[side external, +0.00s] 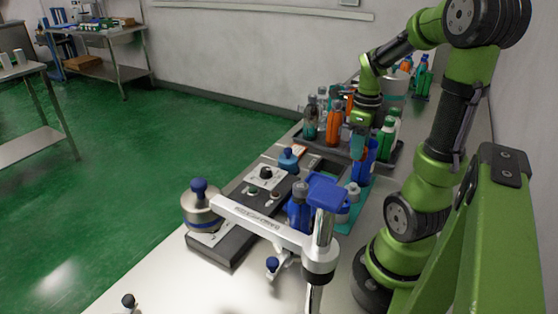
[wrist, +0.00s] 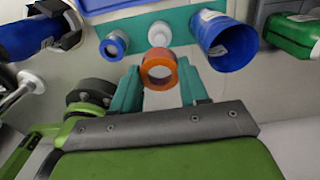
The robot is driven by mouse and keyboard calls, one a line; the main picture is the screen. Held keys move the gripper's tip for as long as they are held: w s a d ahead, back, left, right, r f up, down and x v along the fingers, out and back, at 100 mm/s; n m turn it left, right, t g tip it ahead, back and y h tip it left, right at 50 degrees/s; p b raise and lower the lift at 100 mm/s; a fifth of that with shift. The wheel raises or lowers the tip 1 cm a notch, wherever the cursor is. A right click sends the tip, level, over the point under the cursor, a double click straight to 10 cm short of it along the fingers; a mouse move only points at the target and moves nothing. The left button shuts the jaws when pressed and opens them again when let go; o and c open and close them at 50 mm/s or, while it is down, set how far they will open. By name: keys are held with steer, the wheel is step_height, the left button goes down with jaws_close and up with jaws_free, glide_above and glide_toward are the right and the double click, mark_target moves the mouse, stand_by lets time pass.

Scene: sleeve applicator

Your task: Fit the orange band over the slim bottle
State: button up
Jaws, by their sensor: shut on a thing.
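The orange band (wrist: 159,70) is a short open ring held between the teal fingertips of my gripper (wrist: 160,82) in the wrist view. In the side view my gripper (side external: 358,145) is above the near end of the bottle tray, and I cannot make out the band there. A blue bottle (wrist: 28,38) lies at the upper left of the wrist view with dark clamps at its end. It looks like the blue bottle (side external: 299,208) by the applicator in the side view. A white-capped item (wrist: 160,34) stands beyond the band. I cannot tell which is the slim bottle.
A blue cup (wrist: 222,42) and blue ring (wrist: 114,44) flank the white-capped item on a teal mat (wrist: 183,22). A dark tray (side external: 397,153) holds several bottles.

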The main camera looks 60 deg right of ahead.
steer(key=w+a+r+n, duration=0.2)
steer(key=w+a, duration=0.2)
step_height(320, 180, up, 4)
steer(key=n, duration=0.4)
glide_above(301, 186)
steer(key=shift+w+d, duration=0.35)
steer(key=shift+s+a, duration=0.25)
steer(key=shift+a, duration=0.05)
steer(key=shift+s+f, duration=0.1)
steer(key=shift+f, duration=1)
steer(key=shift+f, duration=1.35)
